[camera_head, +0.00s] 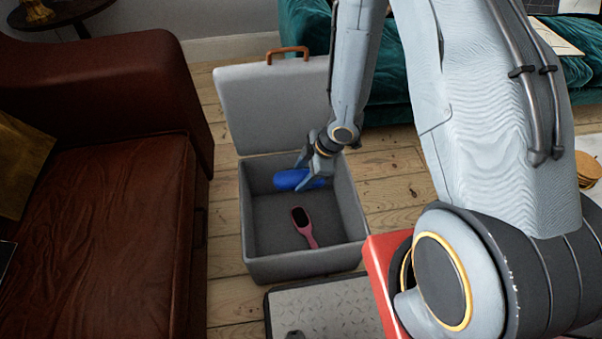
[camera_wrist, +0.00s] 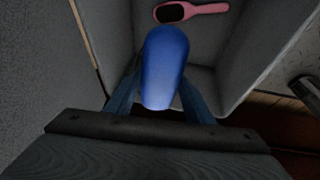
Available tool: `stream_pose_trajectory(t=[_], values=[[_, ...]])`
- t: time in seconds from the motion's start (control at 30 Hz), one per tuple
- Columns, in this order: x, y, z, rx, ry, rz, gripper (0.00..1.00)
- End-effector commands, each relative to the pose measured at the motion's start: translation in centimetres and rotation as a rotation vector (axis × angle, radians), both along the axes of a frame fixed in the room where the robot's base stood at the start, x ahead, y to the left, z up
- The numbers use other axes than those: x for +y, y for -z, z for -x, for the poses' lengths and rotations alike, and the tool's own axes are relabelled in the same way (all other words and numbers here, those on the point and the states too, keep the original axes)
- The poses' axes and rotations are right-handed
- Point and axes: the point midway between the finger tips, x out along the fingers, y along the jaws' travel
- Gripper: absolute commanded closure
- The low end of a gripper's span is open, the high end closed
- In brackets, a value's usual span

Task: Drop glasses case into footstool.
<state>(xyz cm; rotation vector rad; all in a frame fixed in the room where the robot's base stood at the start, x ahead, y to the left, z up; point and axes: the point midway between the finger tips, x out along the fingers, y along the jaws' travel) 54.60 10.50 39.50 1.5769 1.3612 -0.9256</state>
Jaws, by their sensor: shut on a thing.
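The blue glasses case (camera_head: 298,180) is held by my gripper (camera_head: 310,176), inside or just above the back part of the open footstool (camera_head: 305,266). In the wrist view the case (camera_wrist: 165,68) sits between my two fingers (camera_wrist: 158,98), with the footstool's grey inside around it. The footstool is a grey box with its lid (camera_head: 270,105) raised at the back and a brown handle on top. I cannot tell whether the case touches the footstool's floor.
A pink hairbrush (camera_head: 304,226) lies inside the footstool, also in the wrist view (camera_wrist: 190,11). A brown leather sofa (camera_head: 95,235) stands at the left and a teal sofa (camera_head: 400,88) behind. Bare floorboards (camera_head: 395,185) show right of the footstool.

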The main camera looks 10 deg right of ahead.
Motion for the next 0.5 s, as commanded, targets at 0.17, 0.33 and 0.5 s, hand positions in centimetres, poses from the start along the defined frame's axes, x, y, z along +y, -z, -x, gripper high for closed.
stream_pose_trajectory(t=[0.17,0.33,0.5], values=[[0.13,1.13,-0.01,0.000,-0.003,0.000,0.76],[0.12,1.14,0.03,-0.001,-0.002,0.000,0.76],[0.12,1.10,0.03,-0.001,-0.002,0.000,0.47]])
